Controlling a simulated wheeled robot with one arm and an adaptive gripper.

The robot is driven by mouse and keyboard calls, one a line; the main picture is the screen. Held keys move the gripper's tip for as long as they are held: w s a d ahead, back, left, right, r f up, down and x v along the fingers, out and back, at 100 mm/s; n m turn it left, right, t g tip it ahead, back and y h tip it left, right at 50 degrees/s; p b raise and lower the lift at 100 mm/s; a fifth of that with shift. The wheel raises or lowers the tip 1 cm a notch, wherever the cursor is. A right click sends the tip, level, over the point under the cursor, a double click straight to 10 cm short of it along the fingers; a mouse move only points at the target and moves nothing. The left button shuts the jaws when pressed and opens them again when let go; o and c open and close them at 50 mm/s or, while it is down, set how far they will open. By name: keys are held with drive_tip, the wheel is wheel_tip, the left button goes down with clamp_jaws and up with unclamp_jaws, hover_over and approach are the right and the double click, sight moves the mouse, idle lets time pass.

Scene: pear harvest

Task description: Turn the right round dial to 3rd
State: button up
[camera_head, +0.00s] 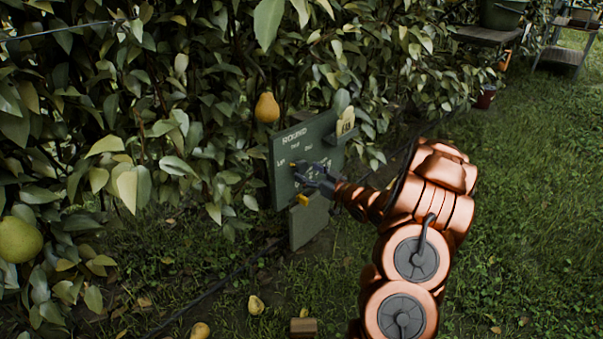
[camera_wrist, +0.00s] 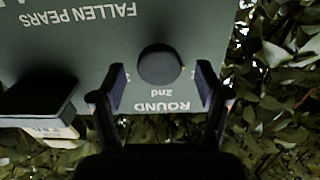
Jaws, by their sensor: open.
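A dark round dial (camera_wrist: 160,66) sits on a dark green panel (camera_wrist: 75,65) in the wrist view, which shows the panel upside down. The words "ROUND" and "2nd" show beside the dial. My gripper (camera_wrist: 161,87) is open, with one finger on each side of the dial and a gap to each. In the head view my gripper (camera_head: 312,178) is at the front of the panel (camera_head: 283,158) and hides the dial there.
A pear (camera_head: 267,107) hangs nearby. Fallen pears (camera_head: 256,305) lie below. Open grass is at right.

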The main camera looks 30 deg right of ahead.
sight(303, 170)
drive_tip(key=shift+b+x, duration=0.5)
drive_tip(key=shift+x, duration=1.1)
drive_tip(key=c, duration=1.1)
